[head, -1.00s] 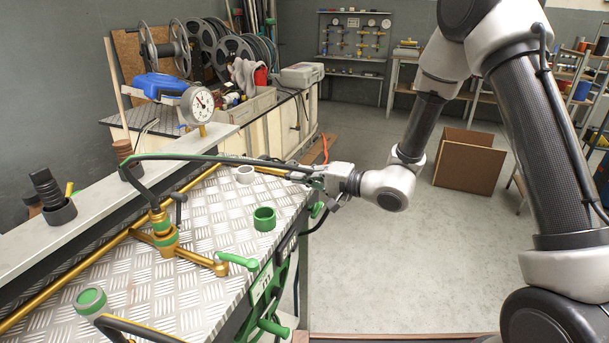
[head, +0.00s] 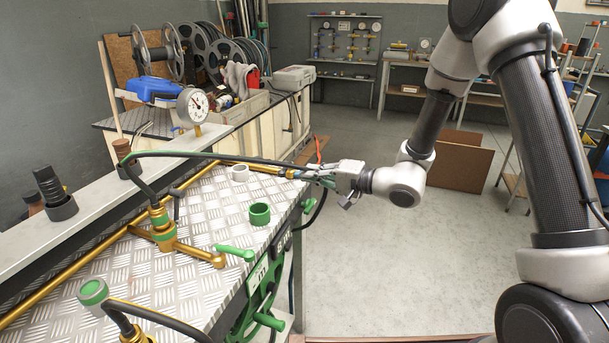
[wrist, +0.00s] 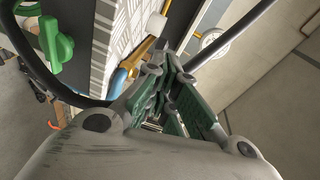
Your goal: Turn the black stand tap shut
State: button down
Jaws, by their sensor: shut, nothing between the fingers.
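A black lever-like handle (head: 177,203) stands by the brass pipework on the bench in the head view. It may be the black stand tap, but I cannot tell for certain. My gripper (head: 312,172) is at the bench's far right edge, well to the right of that handle. In the wrist view my gripper (wrist: 165,105) shows green-padded fingers, shut and empty. A brass pipe end with a blue part (wrist: 122,80) lies just beyond the fingers. I cannot tell whether they touch. No black tap handle is clear in the wrist view.
A green tap handle (head: 236,252) and loose green ring (head: 260,214) are on the chequered bench (head: 205,280). A black hose (head: 215,157) arches over the bench towards my gripper. A gauge (head: 192,105) stands behind.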

jog(key=s+d+r, duration=0.1)
jog(key=s+d, duration=0.3)
jog(key=s, duration=0.3)
jog(key=w+d+n+g+y, duration=0.1)
jog(key=w+d+n+g, duration=0.15)
jog(key=w+d, duration=0.45)
jog(key=m+g, duration=0.1)
jog(key=m, duration=0.1)
send_near(286, 168)
jog(key=shift+n, duration=0.25)
jog(key=x, duration=0.4)
jog(key=w+x, duration=0.1)
jog(key=x, duration=0.2)
jog(key=shift+d+f, duration=0.2)
jog(key=shift+f, duration=0.05)
jog(key=shift+a, duration=0.6)
jog(key=shift+d, duration=0.1)
